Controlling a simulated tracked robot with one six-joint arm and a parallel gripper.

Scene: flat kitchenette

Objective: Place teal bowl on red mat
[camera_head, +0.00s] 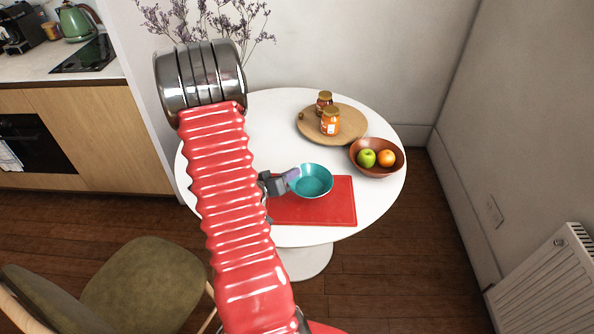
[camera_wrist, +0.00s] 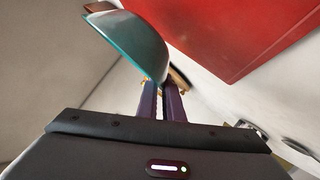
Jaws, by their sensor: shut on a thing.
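The teal bowl (camera_head: 313,181) shows in the head view over the back part of the red mat (camera_head: 330,211), on the round white table. The bowl also shows in the wrist view (camera_wrist: 138,47), gripped at its rim. My gripper (camera_head: 290,177) is at the left side of the bowl and shut on its rim. In the wrist view my gripper's two fingers (camera_wrist: 163,86) are close together at the bowl's edge. The red mat fills the upper right of the wrist view (camera_wrist: 235,35). I cannot tell whether the bowl touches the mat.
A round wooden board (camera_head: 350,118) with two jars (camera_head: 330,122) stands at the back of the table. A brown bowl (camera_head: 393,164) with an apple and an orange stands at right. A chair (camera_head: 150,285) is at lower left. My arm hides the table's left part.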

